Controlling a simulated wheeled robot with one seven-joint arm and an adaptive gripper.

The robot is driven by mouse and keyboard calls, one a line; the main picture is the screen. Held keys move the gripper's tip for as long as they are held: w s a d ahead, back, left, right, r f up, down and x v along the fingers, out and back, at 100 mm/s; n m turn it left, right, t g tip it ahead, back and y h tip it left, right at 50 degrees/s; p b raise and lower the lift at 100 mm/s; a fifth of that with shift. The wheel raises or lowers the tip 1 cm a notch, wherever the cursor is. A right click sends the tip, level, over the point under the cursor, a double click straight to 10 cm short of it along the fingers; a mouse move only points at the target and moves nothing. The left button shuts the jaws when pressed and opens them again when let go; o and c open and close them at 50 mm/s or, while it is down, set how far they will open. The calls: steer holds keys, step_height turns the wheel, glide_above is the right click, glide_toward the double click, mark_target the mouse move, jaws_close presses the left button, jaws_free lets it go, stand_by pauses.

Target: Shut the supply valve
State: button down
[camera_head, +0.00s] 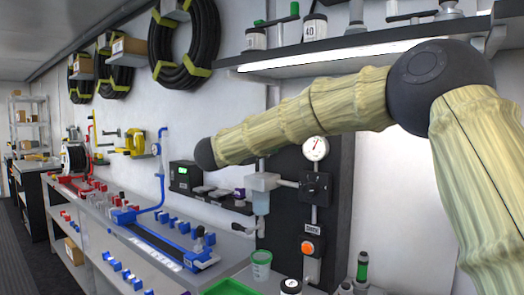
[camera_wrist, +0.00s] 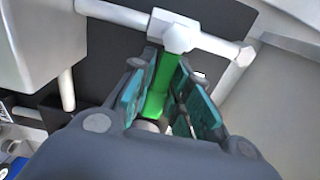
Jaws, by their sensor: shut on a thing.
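The supply valve's green lever (camera_wrist: 158,88) shows in the wrist view, below a white pipe fitting (camera_wrist: 180,37). My gripper (camera_wrist: 166,82) has its teal pads on both sides of the lever and is closed on it. In the head view my arm crosses in front of the panel, and neither my gripper nor the green lever can be made out there.
A black panel (camera_head: 340,200) carries a round gauge (camera_head: 315,148), a black knob box (camera_head: 316,187) and an orange button (camera_head: 308,247). A clear vessel (camera_head: 262,200) hangs left of it. A shelf (camera_head: 330,55) runs above my arm.

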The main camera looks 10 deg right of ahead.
steer(key=shift+f, duration=0.2)
steer(key=c, duration=1.3)
jaws_free()
steer(key=shift+r, duration=0.1)
steer(key=shift+s, duration=0.1)
steer(key=v, duration=1.2)
